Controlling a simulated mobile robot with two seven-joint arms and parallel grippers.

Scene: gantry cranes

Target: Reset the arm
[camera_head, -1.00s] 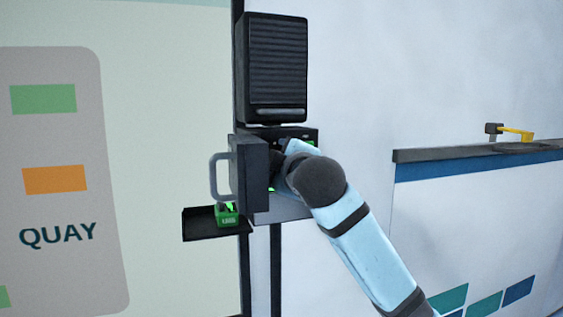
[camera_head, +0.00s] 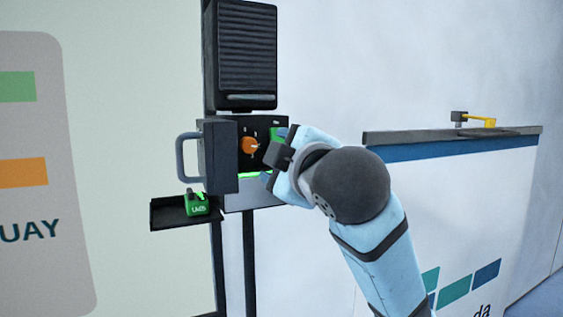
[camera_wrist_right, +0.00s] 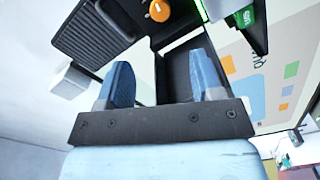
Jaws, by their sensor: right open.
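My right arm comes in from the lower right in the head view. Its right gripper (camera_head: 274,165) is at the right front of an open dark box (camera_head: 262,128) on a post. In the right wrist view the two blue fingers of this gripper (camera_wrist_right: 163,80) stand apart with nothing between them. An orange round knob (camera_head: 249,145) sits inside the box, left of the gripper, and also shows at the top of the wrist view (camera_wrist_right: 159,10). My left gripper is not in view.
The box's door (camera_head: 219,156), with a grey handle (camera_head: 187,158), stands open to the left. A small dark tray (camera_head: 167,213) below holds a green block (camera_head: 197,205). A louvred dark unit (camera_head: 241,55) is above. A counter (camera_head: 450,137) stands at the right.

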